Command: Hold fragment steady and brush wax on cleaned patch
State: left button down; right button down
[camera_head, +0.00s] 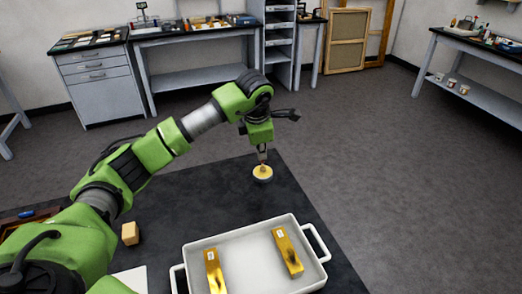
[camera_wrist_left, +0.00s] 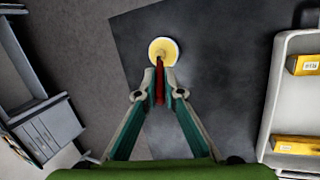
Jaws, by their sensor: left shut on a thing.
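My left gripper (camera_head: 263,152) points down over the dark table's far part. In the left wrist view its fingers (camera_wrist_left: 160,88) are shut on a thin red-handled tool (camera_wrist_left: 159,78), seemingly the brush. The tool's far end overlaps a small round dish of yellow wax (camera_wrist_left: 162,48); I cannot tell whether it touches the wax. The wax dish (camera_head: 262,174) shows right below the gripper in the head view. Two gilt fragments with white labels, one left (camera_head: 214,272) and one right (camera_head: 288,252), lie in a white tray (camera_head: 248,244). My right gripper is out of view.
A small wooden block (camera_head: 130,233) and a white sheet (camera_head: 134,279) lie on the dark table (camera_head: 205,205) near my left arm. A dark box (camera_head: 15,222) is at the left edge. Workbenches (camera_head: 195,70) stand far off by the wall. The tabletop between dish and tray is clear.

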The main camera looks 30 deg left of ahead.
pick_arm(q)
jog(key=shift+r+p, duration=0.6)
jog(key=shift+r, duration=0.2)
jog(key=shift+r+p, duration=1.6)
jog(key=shift+r, duration=1.1)
jog(key=shift+f, duration=0.1)
